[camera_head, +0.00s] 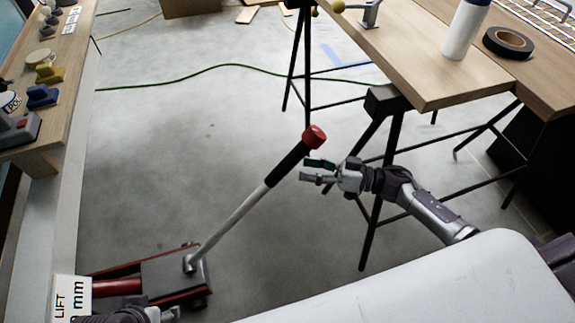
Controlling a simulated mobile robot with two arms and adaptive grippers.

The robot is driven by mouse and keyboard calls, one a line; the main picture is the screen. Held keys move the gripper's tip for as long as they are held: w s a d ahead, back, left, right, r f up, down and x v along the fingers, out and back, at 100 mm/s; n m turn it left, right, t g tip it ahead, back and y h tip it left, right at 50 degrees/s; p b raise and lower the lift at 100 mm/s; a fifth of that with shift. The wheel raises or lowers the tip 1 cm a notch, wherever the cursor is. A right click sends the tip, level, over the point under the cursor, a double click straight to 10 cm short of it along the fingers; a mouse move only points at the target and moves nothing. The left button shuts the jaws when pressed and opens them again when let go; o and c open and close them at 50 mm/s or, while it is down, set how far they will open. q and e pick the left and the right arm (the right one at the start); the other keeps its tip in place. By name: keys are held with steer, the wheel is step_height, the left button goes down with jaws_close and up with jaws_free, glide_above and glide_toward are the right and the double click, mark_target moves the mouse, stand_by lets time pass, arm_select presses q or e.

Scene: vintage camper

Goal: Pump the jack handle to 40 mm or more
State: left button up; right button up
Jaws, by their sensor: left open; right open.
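The floor jack (175,273), red with a grey top plate, sits on the concrete floor at the lower left. Its handle (228,227) rises tilted up to the right, with a black grip (288,164) and a red end cap (315,137). My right gripper (313,170) is open and empty, just right of the grip and below the cap, seemingly apart from it. My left gripper (168,314) is at the bottom edge by the jack, partly cut off, its fingers open. A white sign (72,298) reads "LIFT" and "mm"; its number is cut off.
A wooden table (420,75) on dark trestle legs stands right, holding a black tape roll (508,42) and a white bottle (465,30). A shelf (60,95) with small items runs along the left. A green cable (225,66) crosses the otherwise clear middle floor.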

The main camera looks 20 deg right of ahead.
mark_target(287, 165)
steer(key=x, duration=0.6)
steer(key=shift+b, duration=0.3)
steer(key=shift+d, duration=0.1)
jaws_close()
